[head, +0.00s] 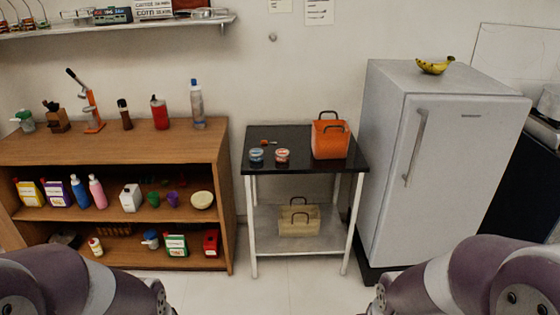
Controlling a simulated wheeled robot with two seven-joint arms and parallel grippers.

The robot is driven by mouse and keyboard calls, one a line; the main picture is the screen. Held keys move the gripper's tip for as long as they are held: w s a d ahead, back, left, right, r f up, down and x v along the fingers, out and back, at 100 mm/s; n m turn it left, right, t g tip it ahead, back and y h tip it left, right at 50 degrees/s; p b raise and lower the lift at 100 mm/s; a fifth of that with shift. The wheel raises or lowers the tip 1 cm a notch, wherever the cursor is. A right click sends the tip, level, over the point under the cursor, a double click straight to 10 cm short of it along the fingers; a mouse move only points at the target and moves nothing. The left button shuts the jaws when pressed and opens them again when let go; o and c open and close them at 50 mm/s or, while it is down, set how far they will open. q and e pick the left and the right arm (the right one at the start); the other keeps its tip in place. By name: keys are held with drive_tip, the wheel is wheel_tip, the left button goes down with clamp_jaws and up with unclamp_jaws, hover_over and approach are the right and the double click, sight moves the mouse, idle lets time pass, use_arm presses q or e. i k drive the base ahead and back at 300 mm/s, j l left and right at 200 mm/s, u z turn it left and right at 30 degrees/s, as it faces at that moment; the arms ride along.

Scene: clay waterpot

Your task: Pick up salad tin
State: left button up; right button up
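Two small round tins stand on the black-topped table, left of its middle. One tin (256,156) has a blue-grey look, and the other tin (282,156) beside it has a red and white look. Their labels are too small to read, so I cannot tell which is the salad tin. Parts of both my arms show at the bottom left and bottom right corners. Neither gripper is in view.
The black-topped table (293,167) also bears an orange basket (330,140) and a small brown item (268,142). A pale basket (298,220) sits on its lower shelf. A wooden shelf unit (180,150) stands left, a fridge (440,160) right. Floor in front is clear.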

sight(257, 155)
drive_tip(key=i+j+z, duration=0.3)
drive_tip(key=i, duration=0.45)
drive_tip(key=i+j+z, duration=0.25)
drive_tip(key=i+j, duration=0.2)
drive_tip(key=i, duration=0.3)
drive_tip(key=i+j+z, duration=0.3)
drive_tip(key=i+j, duration=0.25)
drive_tip(key=i, duration=0.15)
drive_tip(key=i+j+z, duration=0.2)
drive_tip(key=i+j, duration=0.25)
drive_tip(key=i, duration=0.15)
